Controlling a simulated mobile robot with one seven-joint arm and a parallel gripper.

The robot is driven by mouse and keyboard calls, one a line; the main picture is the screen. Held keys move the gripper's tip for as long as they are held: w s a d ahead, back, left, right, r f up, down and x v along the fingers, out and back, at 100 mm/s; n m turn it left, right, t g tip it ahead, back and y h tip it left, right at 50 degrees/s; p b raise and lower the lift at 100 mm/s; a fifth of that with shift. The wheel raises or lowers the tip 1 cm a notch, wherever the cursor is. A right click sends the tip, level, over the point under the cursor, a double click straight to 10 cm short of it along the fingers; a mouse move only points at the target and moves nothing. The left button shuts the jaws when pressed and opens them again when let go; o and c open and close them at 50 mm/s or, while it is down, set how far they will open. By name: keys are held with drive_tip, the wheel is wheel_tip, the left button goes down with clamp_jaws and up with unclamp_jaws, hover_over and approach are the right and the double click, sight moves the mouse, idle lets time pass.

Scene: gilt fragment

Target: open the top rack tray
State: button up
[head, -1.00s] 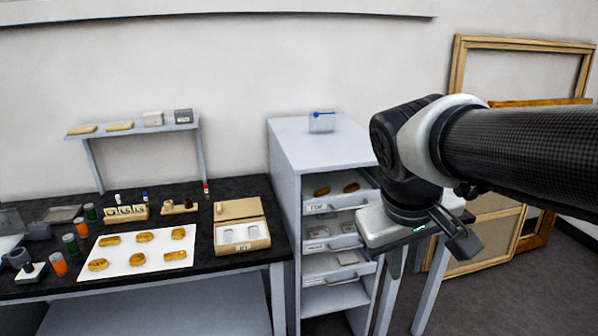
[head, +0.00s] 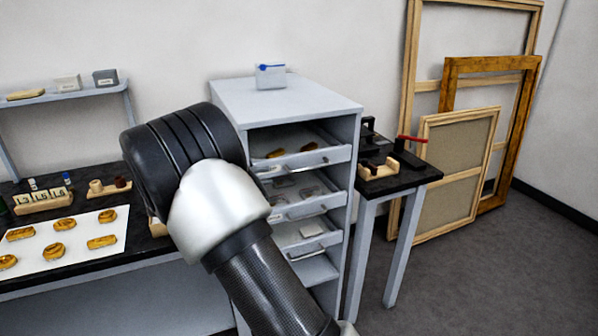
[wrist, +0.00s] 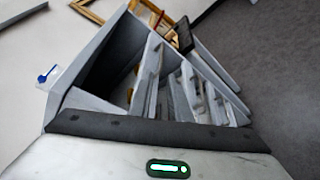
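The grey rack (head: 285,102) stands right of the black bench, open at the front, with several trays stacked inside. The top rack tray (head: 325,158) has a pale front with a bar handle, and gold pieces lie in it. It sits within the rack; I cannot tell whether it is slightly out. In the wrist view the rack is tilted and its tray fronts (wrist: 147,80) show beyond my gripper (wrist: 160,140). Only the gripper's body shows there, not its fingertips. In the head view my arm hides the gripper and part of the rack's left side.
A small clear box with a blue mark (head: 270,76) stands on the rack. A side table (head: 400,180) with dark tools and a red handle is close on the right. Wooden frames (head: 460,180) lean against the wall. The floor at right is clear.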

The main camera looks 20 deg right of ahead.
sight(302, 170)
drive_tip(key=b+x, duration=0.1)
drive_tip(key=x, duration=1.5)
drive_tip(key=shift+s+d, duration=0.1)
drive_tip(key=shift+d, duration=0.15)
clamp_jaws()
